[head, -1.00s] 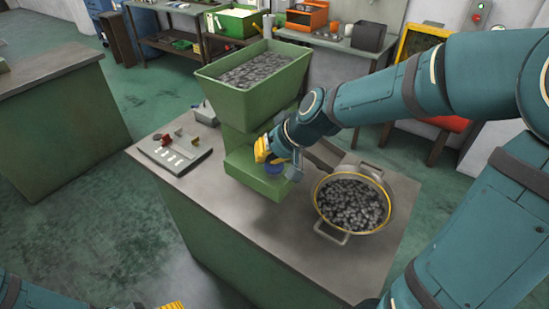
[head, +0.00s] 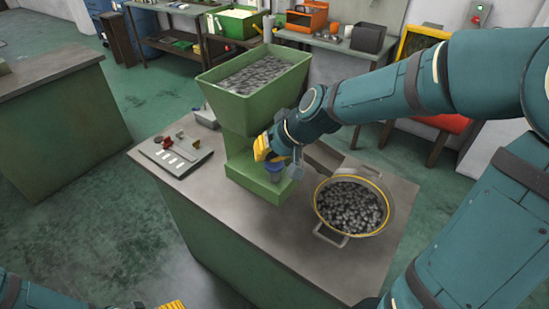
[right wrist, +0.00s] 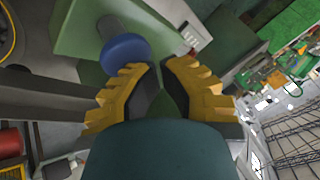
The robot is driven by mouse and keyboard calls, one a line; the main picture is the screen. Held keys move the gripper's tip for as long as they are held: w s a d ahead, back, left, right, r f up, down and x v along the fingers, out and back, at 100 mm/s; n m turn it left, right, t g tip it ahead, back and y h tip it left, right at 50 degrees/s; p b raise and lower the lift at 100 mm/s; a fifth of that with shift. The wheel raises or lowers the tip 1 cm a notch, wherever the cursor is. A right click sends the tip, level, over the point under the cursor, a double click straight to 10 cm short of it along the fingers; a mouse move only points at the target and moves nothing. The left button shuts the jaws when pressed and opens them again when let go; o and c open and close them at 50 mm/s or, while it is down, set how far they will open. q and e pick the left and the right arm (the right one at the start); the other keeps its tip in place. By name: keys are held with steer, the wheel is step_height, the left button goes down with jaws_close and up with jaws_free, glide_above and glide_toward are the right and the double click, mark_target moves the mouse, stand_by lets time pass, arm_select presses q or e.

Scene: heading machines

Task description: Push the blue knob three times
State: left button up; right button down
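The blue knob (head: 274,166) is a round cap on the front of the green hopper machine (head: 238,113), partly covered by my right gripper in the head view. In the right wrist view the knob (right wrist: 124,54) sits on a short grey stem, just beyond and left of the fingertips. My right gripper (head: 262,149) has yellow fingers with their tips nearly together in the right wrist view (right wrist: 160,67). It looks shut and holds nothing; I cannot tell whether it touches the knob. My left gripper shows only as a yellow bit (head: 172,305) at the bottom edge of the head view.
A pot of dark metal parts (head: 350,208) stands right of the machine on the workbench (head: 255,240). The hopper is full of metal parts. The bench's front part is clear.

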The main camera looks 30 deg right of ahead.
mark_target(268, 162)
steer(key=shift+r+p, duration=1.7)
steer(key=shift+r, duration=0.7)
